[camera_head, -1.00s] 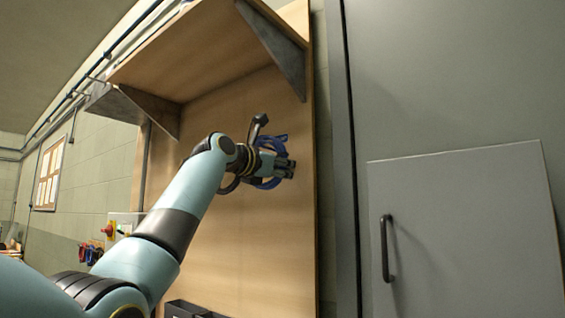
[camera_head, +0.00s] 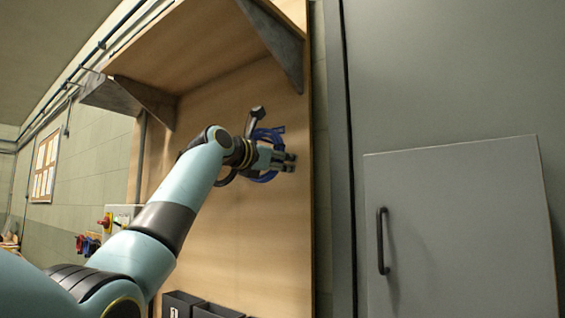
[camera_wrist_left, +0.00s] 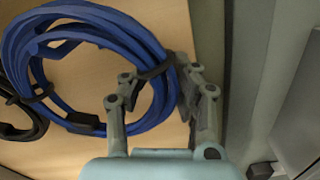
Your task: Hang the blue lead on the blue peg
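The blue lead (camera_head: 268,134) is a tied coil in front of the wooden board, partly behind my left gripper (camera_head: 290,161) in the head view. In the left wrist view the coil (camera_wrist_left: 150,33) fills the upper left, and its right edge reaches between the fingers of my left gripper (camera_wrist_left: 170,80). The fingers stand apart with a gap between them; I cannot tell whether they touch the lead. The blue peg cannot be made out, and what bears the coil is hidden. My right gripper is in neither view.
A black coil (camera_wrist_left: 22,115) lies left of the blue one. The wooden board (camera_head: 240,240) has a shelf (camera_head: 195,55) with dark brackets above and dark bins (camera_head: 183,302) below. A grey panel with a handle (camera_head: 382,240) stands right of the board.

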